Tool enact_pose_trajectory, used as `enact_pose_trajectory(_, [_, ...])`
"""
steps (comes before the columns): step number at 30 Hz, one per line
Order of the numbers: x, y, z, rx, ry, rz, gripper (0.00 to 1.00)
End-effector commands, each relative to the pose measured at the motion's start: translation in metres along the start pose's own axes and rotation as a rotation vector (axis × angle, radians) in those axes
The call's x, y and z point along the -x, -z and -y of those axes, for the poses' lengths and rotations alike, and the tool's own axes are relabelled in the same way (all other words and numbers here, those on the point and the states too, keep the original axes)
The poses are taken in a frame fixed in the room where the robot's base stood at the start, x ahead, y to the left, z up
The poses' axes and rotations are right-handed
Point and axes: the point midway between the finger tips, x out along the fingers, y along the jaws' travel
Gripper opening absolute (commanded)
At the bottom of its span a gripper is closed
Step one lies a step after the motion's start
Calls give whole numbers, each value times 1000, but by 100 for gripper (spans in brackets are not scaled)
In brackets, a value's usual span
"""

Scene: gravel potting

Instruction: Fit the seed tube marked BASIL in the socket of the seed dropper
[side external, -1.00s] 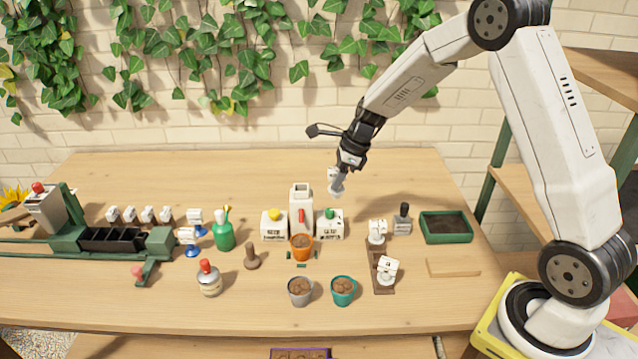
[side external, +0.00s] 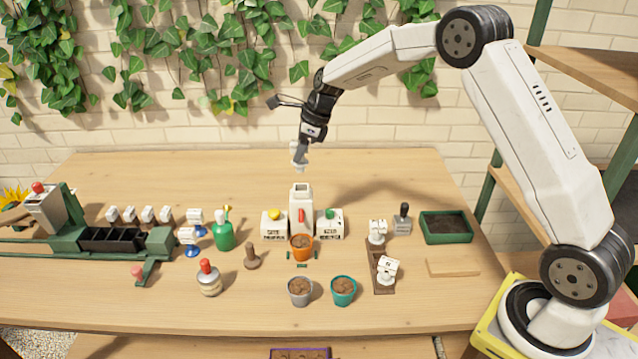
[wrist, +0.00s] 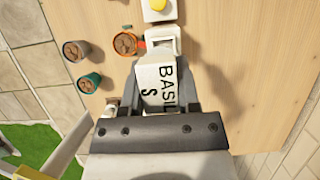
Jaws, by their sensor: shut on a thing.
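My gripper (side external: 301,143) is above the middle of the bench, shut on the white seed tube (side external: 299,159). In the wrist view the tube (wrist: 162,90) sits between both fingers, and its face reads BASIL, with another mark below. The tube hangs above a tall white housing (side external: 301,193) with a red lever, apparently the seed dropper. In the wrist view the housing (wrist: 163,35) shows a square opening in its top, just beyond the tube. The tube is clear of the housing in the side view. The tube's lower end is hidden in the wrist view.
White boxes with a yellow button (side external: 274,226) and a green button (side external: 330,225) flank the housing. An orange pot (side external: 302,249) stands in front. A grey pot (side external: 300,292) and a teal pot (side external: 343,291) are nearer. A brown rack (side external: 384,273) with white tubes stands right.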

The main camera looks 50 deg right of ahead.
Motion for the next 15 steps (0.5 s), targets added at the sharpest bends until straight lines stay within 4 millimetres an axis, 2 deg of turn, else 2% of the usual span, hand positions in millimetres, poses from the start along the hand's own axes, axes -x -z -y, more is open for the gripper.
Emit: enact_pose_trajectory(15, [-23,10,0,0,-2,-1,0])
